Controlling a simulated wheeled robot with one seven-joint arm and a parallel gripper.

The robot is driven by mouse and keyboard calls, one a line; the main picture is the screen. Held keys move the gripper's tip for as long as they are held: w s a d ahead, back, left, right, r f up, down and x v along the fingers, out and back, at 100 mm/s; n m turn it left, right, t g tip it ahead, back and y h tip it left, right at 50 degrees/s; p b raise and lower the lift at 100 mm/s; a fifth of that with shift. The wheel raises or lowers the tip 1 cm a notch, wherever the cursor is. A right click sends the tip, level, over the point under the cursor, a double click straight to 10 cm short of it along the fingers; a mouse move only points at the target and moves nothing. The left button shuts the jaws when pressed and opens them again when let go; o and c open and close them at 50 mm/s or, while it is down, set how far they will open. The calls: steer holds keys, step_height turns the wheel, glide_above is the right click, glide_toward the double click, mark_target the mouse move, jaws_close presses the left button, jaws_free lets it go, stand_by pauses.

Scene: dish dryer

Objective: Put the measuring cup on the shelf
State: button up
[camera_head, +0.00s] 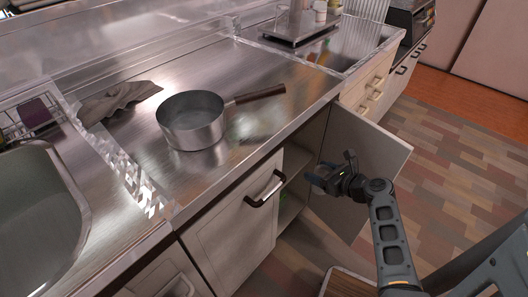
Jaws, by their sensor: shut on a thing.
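My gripper (332,181) is in front of the open lower cabinet, beside its swung-out door. A shelf (290,212) shows inside the cabinet, partly hidden by the left door and my gripper.
The right cabinet door (372,150) stands open close behind my gripper. The left door (235,225) has a dark handle and borders the opening. A saucepan (193,132) and a grey cloth (118,100) lie on the metal counter (255,130). Patterned floor at right is clear.

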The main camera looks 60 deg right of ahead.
steer(key=w+d, duration=0.2)
steer(key=w, duration=0.3)
steer(key=w+d+b, duration=0.1)
steer(key=w+d, duration=0.1)
steer(key=w, duration=0.3)
steer(key=w+d, duration=0.2)
steer(key=w, duration=0.3)
steer(key=shift+d+b, duration=0.3)
steer(key=shift+d, duration=0.1)
step_height(320, 180, down, 4)
steer(key=shift+w+d+r+b, duration=0.1)
steer(key=shift+w+r+b, duration=0.05)
steer(key=shift+b, duration=0.85)
steer(key=shift+r, duration=0.1)
steer(key=o, duration=1.3)
steer(key=shift+o, duration=0.2)
steer(key=shift+r, duration=0.1)
steer(key=p+v, duration=0.3)
steer(key=v, duration=0.9)
